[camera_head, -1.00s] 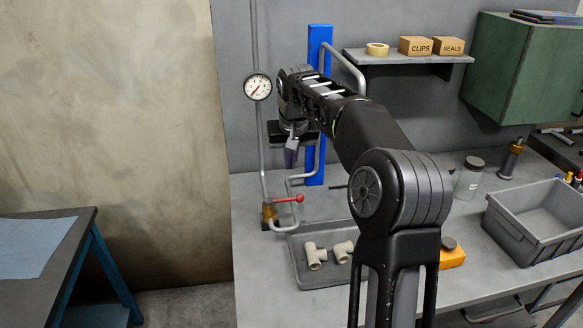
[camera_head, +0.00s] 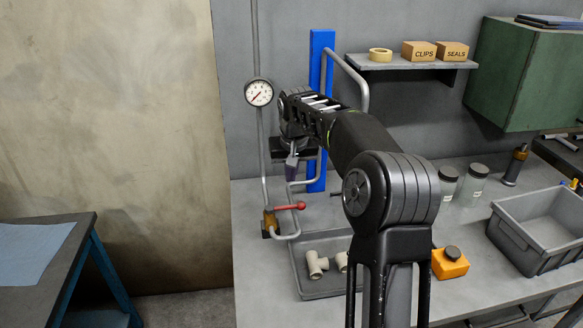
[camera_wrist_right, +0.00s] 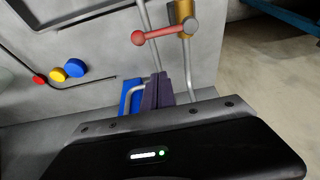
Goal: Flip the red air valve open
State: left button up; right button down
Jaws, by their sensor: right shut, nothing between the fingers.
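The red air valve handle (camera_head: 290,207) sticks out to the right from a brass valve body (camera_head: 270,220) at the foot of a grey pipe on the bench. In the right wrist view the red handle (camera_wrist_right: 152,37) lies across the pipe, with the brass body (camera_wrist_right: 183,22) at its right end. My right gripper (camera_head: 291,171) is shut and empty, pointing down above the handle and apart from it. Its closed fingers also show in the right wrist view (camera_wrist_right: 157,92). My left gripper is not in view.
A pressure gauge (camera_head: 258,92) is on the pipe above the valve. A blue post (camera_head: 318,179) and bent pipes stand close behind my gripper. A grey tray (camera_head: 320,288) with pale pipe fittings (camera_head: 316,264) lies right of the valve. A grey bin (camera_head: 510,243) is farther right.

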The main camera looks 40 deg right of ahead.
aim_at(285, 207)
jog(key=x, duration=0.5)
jog(key=shift+f, duration=0.4)
jog(key=s, duration=0.1)
jog(key=s+a, duration=0.1)
jog(key=shift+s+a+p, duration=0.3)
jog(key=shift+s, duration=0.1)
jog(key=shift+s+a+f, duration=0.15)
jog(key=shift+s+f, duration=0.05)
jog(key=shift+s, duration=0.1)
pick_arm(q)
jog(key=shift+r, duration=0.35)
